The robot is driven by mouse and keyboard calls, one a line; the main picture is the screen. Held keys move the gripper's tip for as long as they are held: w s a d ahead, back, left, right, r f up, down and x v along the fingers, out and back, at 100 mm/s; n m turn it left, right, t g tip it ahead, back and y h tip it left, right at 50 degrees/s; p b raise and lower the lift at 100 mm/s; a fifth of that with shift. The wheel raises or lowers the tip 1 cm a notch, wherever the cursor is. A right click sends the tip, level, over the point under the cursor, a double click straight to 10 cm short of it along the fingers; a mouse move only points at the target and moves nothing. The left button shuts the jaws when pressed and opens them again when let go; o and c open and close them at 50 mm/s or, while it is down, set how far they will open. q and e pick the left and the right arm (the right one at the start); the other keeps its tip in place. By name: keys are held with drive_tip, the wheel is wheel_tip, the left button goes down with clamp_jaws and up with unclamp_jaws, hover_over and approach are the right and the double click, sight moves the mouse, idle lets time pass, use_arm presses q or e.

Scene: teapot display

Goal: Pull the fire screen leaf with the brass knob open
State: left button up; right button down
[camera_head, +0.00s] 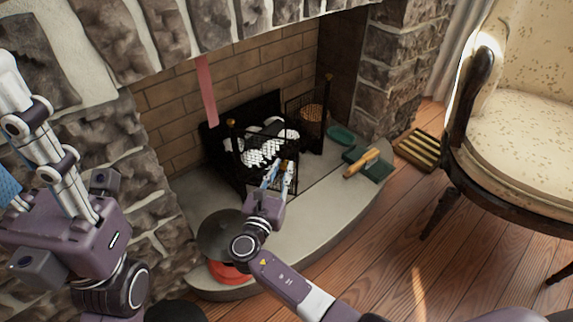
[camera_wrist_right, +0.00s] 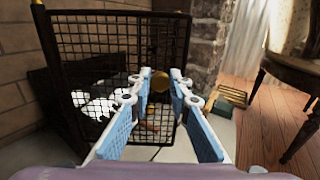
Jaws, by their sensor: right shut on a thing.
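The black mesh fire screen leaf (camera_head: 262,165) stands upright in front of the fireplace opening, with a brass-tipped post at its left edge. In the right wrist view, its mesh (camera_wrist_right: 95,40) fills the upper left and middle. The round brass knob (camera_wrist_right: 160,82) shows between the fingertips of my right gripper (camera_wrist_right: 158,84). My right gripper is shut on the knob. In the head view, the gripper (camera_head: 277,175) largely hides the knob. My left gripper (camera_head: 25,150) is close to the camera at the left, away from the screen; its fingertips are cut off.
White lumps (camera_head: 265,150) lie behind the mesh. A slatted rack (camera_head: 418,149) and armchair (camera_head: 520,130) stand farther right.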

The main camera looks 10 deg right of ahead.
sight(280, 144)
drive_tip(key=shift+s+a+h, duration=0.2)
drive_tip(key=shift+a+h, duration=0.05)
drive_tip(key=shift+h, duration=0.05)
drive_tip(key=c, duration=1.8)
unclamp_jaws()
drive_tip(key=shift+r, duration=0.1)
wheel_tip(280, 144, up, 10)
drive_tip(key=shift+f, duration=0.1)
drive_tip(key=shift+c, duration=0.2)
